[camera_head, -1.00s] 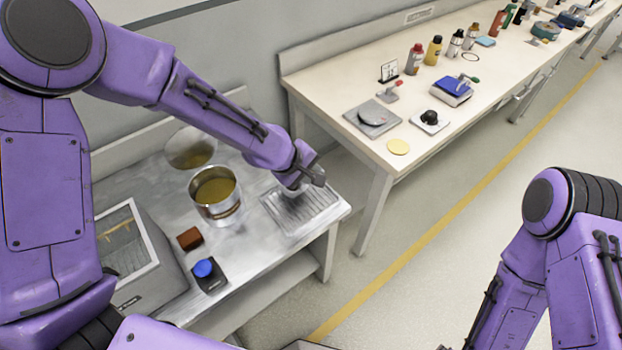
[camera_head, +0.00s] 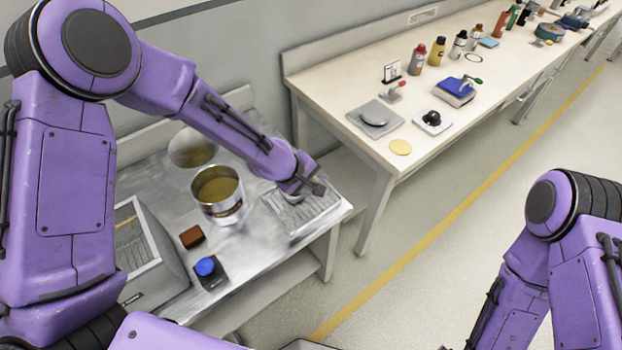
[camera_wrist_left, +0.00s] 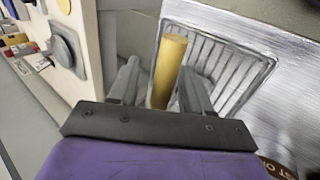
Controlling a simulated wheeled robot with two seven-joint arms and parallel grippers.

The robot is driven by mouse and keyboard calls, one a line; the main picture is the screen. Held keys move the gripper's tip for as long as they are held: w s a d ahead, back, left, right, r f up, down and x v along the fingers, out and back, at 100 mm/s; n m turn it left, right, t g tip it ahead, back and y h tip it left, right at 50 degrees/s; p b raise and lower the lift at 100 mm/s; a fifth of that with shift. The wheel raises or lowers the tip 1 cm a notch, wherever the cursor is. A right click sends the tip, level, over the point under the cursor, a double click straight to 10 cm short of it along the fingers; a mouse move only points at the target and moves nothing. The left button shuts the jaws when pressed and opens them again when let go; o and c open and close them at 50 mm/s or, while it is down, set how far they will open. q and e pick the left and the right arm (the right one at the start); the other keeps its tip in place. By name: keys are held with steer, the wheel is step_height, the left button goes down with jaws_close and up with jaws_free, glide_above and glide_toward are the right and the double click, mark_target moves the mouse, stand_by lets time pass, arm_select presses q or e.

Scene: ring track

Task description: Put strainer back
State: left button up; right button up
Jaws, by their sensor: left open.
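My left gripper (camera_head: 314,187) is over the ribbed metal drain tray (camera_head: 325,208) at the right end of the steel table. In the left wrist view its fingers (camera_wrist_left: 160,68) are apart, with a yellow cylindrical handle (camera_wrist_left: 169,70) between them. The handle may belong to the strainer; the rest of it is hidden by my gripper. The ribbed tray (camera_wrist_left: 214,72) shows behind it. A steel pot (camera_head: 218,194) with yellowish contents stands left of the tray. My right arm is at the right, its gripper out of view.
A round metal disc (camera_head: 192,147) lies behind the pot. A brown block (camera_head: 192,237), a blue-knobbed box (camera_head: 206,267) and a grey machine (camera_head: 152,255) are at the front left. A white bench (camera_head: 352,127) with bottles and scales stands beyond a gap.

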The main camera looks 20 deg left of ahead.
arm_select(q)
steer(key=v, duration=1.2)
